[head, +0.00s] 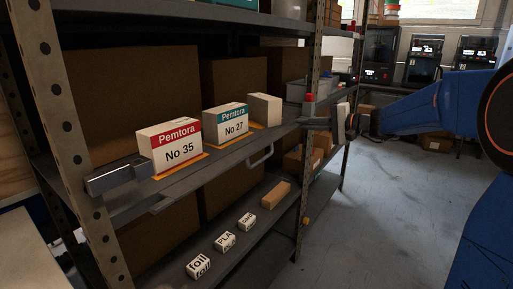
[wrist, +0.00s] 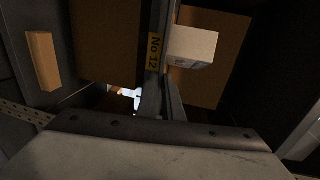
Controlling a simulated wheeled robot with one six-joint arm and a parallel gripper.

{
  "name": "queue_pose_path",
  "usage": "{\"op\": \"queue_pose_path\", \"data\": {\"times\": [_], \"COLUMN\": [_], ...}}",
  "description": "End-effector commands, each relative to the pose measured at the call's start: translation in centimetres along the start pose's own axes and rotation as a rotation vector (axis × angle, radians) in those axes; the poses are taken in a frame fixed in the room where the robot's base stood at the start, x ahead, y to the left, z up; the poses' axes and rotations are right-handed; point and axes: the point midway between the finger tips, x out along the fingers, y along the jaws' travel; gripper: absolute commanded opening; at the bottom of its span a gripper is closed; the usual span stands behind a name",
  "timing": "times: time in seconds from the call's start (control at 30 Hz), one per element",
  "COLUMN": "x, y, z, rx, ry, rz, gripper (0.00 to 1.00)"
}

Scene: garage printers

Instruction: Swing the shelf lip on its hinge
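The shelf lip (head: 215,177) is a grey strip along the front of the middle shelf in the head view, with a pull handle (head: 262,156) towards its right end. I cannot tell its hinge angle. My gripper (head: 312,123) is beside the right rack post, near the lip's right end and apart from the handle. Its fingertips are small and dark there, and I cannot tell whether they are open or touch anything. The wrist view is dark and close to metal shelf parts, with a "No 12" label (wrist: 155,52).
A red-labelled No 35 box (head: 169,147), a teal-labelled No 27 box (head: 227,122) and a plain box (head: 265,110) stand on the shelf. Several small blocks lie on the shelf below. A red-topped part (head: 309,98) sits at the right post. The floor (head: 385,200) at right is clear.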

Motion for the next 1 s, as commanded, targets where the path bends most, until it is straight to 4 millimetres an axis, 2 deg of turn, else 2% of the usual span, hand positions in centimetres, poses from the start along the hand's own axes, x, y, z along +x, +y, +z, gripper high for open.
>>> {"op": "queue_pose_path", "data": {"times": [0.27,0.73,1.0], "x": [0.1,0.4,0.3], "y": [-0.3,-2.0,-2.1], "z": [0.1,0.1,0.0], "rx": [-0.002,-0.003,0.0], "ry": [-0.002,-0.004,0.0], "rz": [0.019,0.279,0.316], "gripper": [0.0,0.0,0.0]}}
